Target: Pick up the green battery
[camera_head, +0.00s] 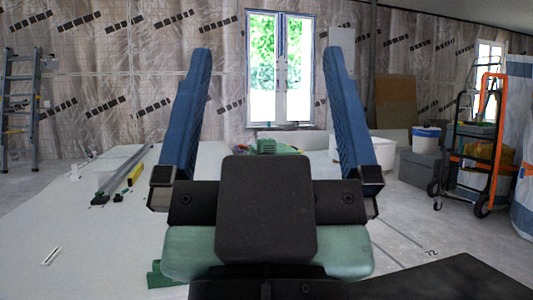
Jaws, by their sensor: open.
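My gripper (267,52) stands in the middle of the view, its two long blue fingers spread wide apart with nothing between them. A small green object (268,146) lies on the pale surface beyond my gripper's dark palm. Its lower part is hidden by the palm, and I cannot tell for sure whether it is the green battery. A darker green piece (160,277) shows at the lower left, mostly hidden below my gripper; what it is cannot be made out.
The wide pale panel (75,235) holds a long grey bar (122,170) and a yellow item (135,174) at left. A ladder (20,105) stands at far left. A hand truck (487,140), a grey box (420,170) and a bucket (426,138) stand at right. The panel's left front is mostly clear.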

